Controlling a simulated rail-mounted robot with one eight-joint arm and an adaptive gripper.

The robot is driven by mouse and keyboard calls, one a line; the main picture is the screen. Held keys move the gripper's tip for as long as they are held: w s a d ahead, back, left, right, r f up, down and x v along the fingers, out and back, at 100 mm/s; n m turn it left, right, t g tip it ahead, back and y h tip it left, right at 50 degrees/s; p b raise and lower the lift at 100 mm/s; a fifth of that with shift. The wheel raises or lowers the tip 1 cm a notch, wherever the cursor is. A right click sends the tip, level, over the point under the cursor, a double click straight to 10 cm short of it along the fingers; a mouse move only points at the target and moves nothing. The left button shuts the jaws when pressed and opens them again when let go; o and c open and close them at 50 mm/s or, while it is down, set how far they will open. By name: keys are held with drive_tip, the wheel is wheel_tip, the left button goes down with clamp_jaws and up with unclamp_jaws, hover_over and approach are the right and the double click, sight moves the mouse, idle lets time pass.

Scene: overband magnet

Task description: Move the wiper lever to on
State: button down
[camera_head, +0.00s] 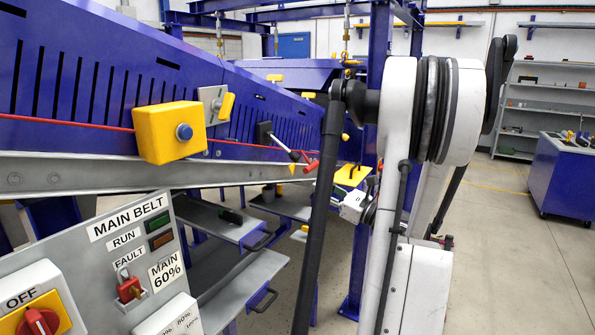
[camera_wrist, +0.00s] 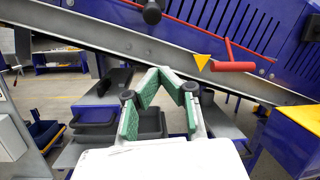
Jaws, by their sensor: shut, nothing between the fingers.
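The wiper lever (camera_head: 311,167) appears to be the rod with a red grip on the side of the blue conveyor frame; it slopes down to the right from a dark mount (camera_head: 263,133). In the wrist view its red grip (camera_wrist: 233,66) lies nearly level, right of my fingertips, with a yellow triangular pointer (camera_wrist: 202,62) beside it. My gripper (camera_wrist: 160,72) has its green-padded fingers brought together at the tips, empty and apart from the grip. In the head view my gripper (camera_head: 354,206) is partly hidden by my arm. No on marking is readable.
The main belt panel (camera_head: 130,255) stands at front left. Grey trays (camera_head: 222,222) sit below. Open floor lies right.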

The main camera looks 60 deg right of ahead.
sight(283, 147)
drive_tip(key=w+r+p, duration=0.2)
drive_tip(key=w+r, duration=0.3)
drive_tip(key=w, duration=0.2)
drive_tip(key=shift+w+a+r, duration=0.2)
drive_tip(key=shift+w, duration=0.1)
drive_tip(key=shift+s+r, duration=0.1)
drive_tip(key=shift+s, duration=0.1)
idle(0.3)
